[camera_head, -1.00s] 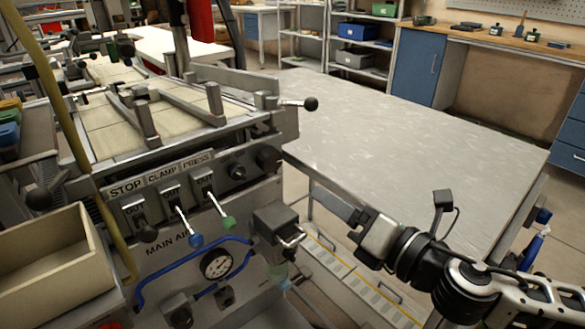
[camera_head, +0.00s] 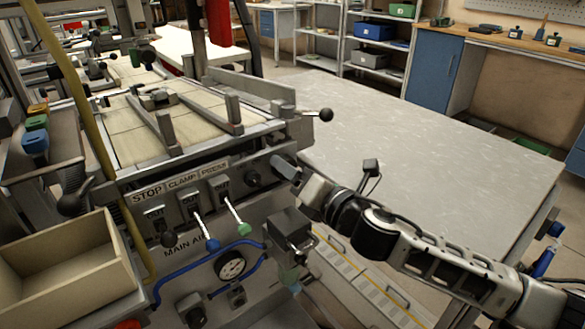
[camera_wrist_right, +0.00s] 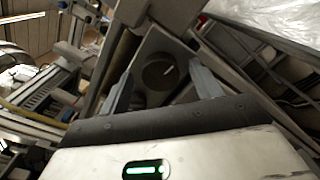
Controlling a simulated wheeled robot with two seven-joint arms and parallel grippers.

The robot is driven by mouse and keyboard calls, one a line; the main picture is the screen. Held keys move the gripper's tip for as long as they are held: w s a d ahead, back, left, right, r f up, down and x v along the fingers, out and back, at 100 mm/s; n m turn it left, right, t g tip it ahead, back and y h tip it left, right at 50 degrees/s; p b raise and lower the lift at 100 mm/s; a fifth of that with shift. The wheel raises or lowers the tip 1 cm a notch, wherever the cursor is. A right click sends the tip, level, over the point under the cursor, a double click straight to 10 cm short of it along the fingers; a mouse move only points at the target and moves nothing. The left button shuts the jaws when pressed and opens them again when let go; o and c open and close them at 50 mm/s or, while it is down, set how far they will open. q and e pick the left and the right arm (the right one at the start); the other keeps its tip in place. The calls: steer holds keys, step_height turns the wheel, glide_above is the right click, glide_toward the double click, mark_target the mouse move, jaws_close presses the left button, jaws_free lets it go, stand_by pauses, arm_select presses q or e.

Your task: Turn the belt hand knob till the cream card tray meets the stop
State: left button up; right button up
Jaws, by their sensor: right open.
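A dark round hand knob with a pale mark (camera_wrist_right: 158,72) shows in the right wrist view on a grey housing. My right gripper (camera_head: 285,167) is at the right end of the machine's front panel, where it covers the knob in the head view. In the wrist view its open fingers (camera_wrist_right: 162,90) stand on either side of the knob; I cannot tell whether they touch it. Cream panels (camera_head: 128,128) lie on the machine's bed between metal rails. I cannot tell which part is the card tray or its stop. My left gripper is not in view.
Levers with blue (camera_head: 212,244) and green (camera_head: 243,229) ends hang below the panel labels. A black ball-ended handle (camera_head: 325,115) juts out above my gripper. An open cream box (camera_head: 68,285) stands at lower left. A wide grey table (camera_head: 430,150) to the right is clear.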

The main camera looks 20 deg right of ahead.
steer(key=shift+w+a, duration=0.15)
steer(key=shift+w, duration=0.25)
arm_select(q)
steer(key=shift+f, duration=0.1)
arm_select(e)
steer(key=shift+c, duration=0.4)
steer(key=c, duration=0.9)
arm_select(q)
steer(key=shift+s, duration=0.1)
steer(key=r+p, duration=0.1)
steer(key=p, duration=0.3)
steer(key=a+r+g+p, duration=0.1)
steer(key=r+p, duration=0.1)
steer(key=p, duration=0.2)
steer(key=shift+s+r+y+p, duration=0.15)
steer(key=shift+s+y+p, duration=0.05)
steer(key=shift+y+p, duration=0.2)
arm_select(e)
steer(key=m, duration=1.7)
steer(key=shift+f+m, duration=0.2)
steer(key=shift+m, duration=0.1)
